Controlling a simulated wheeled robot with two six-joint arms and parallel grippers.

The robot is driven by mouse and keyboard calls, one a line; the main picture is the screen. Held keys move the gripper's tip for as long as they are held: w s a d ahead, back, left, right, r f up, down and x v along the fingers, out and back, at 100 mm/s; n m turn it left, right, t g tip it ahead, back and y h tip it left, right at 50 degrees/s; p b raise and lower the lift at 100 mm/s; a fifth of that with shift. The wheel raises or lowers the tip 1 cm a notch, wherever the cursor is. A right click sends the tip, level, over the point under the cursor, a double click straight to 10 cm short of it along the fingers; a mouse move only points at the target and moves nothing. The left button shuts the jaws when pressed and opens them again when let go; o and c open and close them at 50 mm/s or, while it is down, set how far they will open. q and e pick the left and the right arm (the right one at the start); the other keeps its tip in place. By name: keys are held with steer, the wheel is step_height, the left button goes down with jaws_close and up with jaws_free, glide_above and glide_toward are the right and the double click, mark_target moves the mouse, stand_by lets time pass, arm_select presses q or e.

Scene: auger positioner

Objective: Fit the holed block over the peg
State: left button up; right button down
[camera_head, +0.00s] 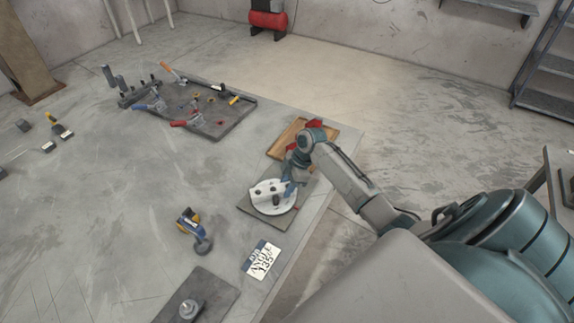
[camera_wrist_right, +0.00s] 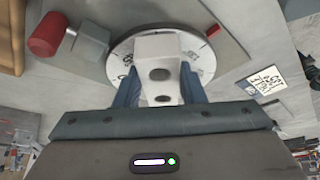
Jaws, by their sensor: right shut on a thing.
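My right gripper (camera_wrist_right: 158,90) is shut on a white block (camera_wrist_right: 160,52) with dark round holes in its face, its blue fingers on either side. The block is over or on a white round dial plate (camera_wrist_right: 117,64) with dark marks near its rim; I cannot tell if they touch. In the head view my right gripper (camera_head: 290,187) is at this dial plate (camera_head: 287,207), near the table's right edge. The block is hard to tell from the plate there. A grey plate at the front carries a short round post (camera_head: 188,308), possibly the peg. My left gripper is not in view.
A card (camera_head: 262,259) reading "ANGLE 135°" lies in front of the dial. A yellow and blue tool (camera_head: 190,222) lies left of it. A dark tray (camera_head: 205,124) with clamps is at the back.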

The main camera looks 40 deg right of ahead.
steer(key=shift+f, duration=0.2)
steer(key=c, duration=0.8)
jaws_free()
steer(key=shift+c, duration=0.2)
steer(key=shift+s, duration=0.1)
steer(key=b+v, duration=0.3)
steer(key=v, duration=0.8)
steer(key=shift+a, duration=0.1)
